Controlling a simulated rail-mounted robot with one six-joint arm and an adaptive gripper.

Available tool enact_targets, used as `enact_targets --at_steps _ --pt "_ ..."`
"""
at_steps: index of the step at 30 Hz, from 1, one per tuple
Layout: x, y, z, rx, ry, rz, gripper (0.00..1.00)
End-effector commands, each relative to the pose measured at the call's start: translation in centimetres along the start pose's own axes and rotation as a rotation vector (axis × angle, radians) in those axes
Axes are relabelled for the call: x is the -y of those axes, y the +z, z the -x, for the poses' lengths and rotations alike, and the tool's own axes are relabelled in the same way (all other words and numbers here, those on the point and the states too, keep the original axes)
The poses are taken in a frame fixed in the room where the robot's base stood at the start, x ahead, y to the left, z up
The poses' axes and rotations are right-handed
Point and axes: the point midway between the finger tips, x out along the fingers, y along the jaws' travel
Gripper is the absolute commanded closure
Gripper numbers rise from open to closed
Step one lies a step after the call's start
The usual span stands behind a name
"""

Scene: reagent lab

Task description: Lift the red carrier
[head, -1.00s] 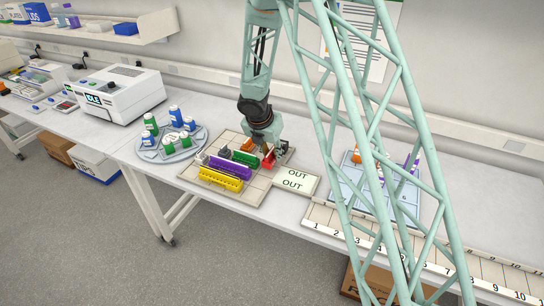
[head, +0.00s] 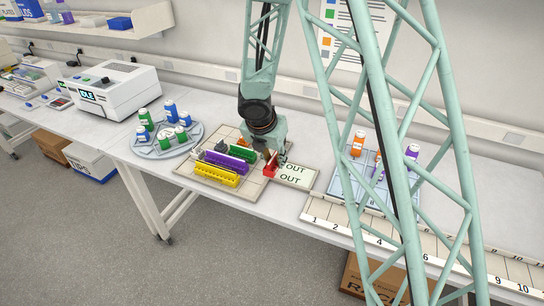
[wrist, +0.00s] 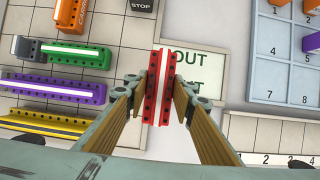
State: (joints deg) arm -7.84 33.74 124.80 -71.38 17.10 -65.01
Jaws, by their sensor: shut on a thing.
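The red carrier (wrist: 152,92) is a narrow bar with a white strip along its top and a row of dark holes. In the wrist view it stands lengthwise between the two fingertips of my gripper (wrist: 161,88), which press on its long sides. In the head view the red carrier (head: 269,169) shows below my gripper (head: 273,158), at the right edge of the gridded board (head: 255,185). It overlaps the left edge of the OUT card (head: 302,181). Its exact height above the board is hard to tell.
Green (wrist: 75,54), purple (wrist: 55,88) and yellow (wrist: 45,124) carriers lie left of the red one, with an orange one (wrist: 70,15) farther back. A blue numbered tray (wrist: 262,85) is at the right. A round rack with bottles (head: 160,152) stands left of the board.

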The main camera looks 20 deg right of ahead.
Motion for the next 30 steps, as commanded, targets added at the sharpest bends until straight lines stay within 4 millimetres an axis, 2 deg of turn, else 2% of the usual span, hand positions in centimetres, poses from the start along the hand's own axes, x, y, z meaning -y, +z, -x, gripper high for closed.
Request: enact_targets --at_steps 9,15,30 --pt "2.4 -3.0 1.5 0.000 0.000 0.000 0.88" --pt "3.3 -4.0 2.2 0.000 0.000 -0.001 0.88" --pt "3.7 -4.4 2.5 0.000 0.000 0.000 0.88"
